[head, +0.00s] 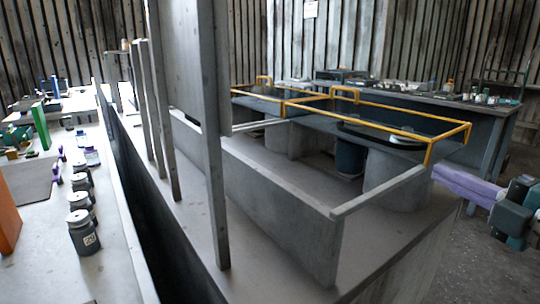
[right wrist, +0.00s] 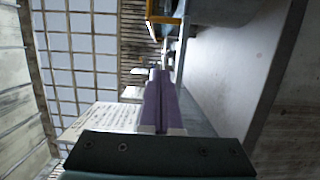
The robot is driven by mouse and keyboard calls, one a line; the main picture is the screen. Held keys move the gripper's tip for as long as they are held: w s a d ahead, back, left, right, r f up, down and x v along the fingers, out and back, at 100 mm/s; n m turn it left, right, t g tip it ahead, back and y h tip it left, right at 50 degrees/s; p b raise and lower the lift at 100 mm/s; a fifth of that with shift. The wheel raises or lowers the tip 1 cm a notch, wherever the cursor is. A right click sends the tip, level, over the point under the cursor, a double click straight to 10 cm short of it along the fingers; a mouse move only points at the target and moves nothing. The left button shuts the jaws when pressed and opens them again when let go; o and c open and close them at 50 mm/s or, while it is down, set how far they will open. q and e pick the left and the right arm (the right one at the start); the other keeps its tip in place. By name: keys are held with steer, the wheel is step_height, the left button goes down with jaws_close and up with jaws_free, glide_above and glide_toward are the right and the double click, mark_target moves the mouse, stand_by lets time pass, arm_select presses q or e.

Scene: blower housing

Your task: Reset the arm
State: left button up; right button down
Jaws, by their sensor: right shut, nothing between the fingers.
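My right gripper (head: 436,172) comes in from the right edge of the head view, with long purple fingers pointing left and a dark green-grey body. It is at the right of the grey housing with the yellow rail (head: 428,152), and its fingertips appear close to the rail's right corner; I cannot tell the exact gap. In the right wrist view the purple fingers (right wrist: 160,74) lie together, shut and with nothing between them. My left gripper is not in view.
Grey posts and a panel (head: 215,160) stand on the central bench. A left bench (head: 110,225) carries several dark jars (head: 82,232) and an orange panel (head: 8,215). A back bench (head: 500,105) holds small items. Open floor (head: 480,255) shows at the lower right.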

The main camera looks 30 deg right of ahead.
steer(key=s+a+m+g+y+p, duration=0.2)
steer(key=s+a+m+g+p, duration=0.4)
steer(key=a, duration=0.7)
steer(key=s+a+m+g+y+p, duration=0.1)
steer(key=s+a+m+g+p, duration=0.3)
steer(key=s+a+m+g, duration=0.7)
steer(key=w+a+r+n+t+p, duration=0.1)
steer(key=w+r+p, duration=0.1)
steer(key=r+p, duration=1.6)
steer(key=w+a+r+n+t+p, duration=0.1)
steer(key=w+r+p, duration=0.1)
steer(key=r+p, duration=1.7)
steer(key=shift+a+r+n+t+p, duration=0.15)
steer(key=shift+r+n+t+p, duration=0.05)
steer(key=shift+n+t+p, duration=0.2)
steer(key=shift+w, duration=0.1)
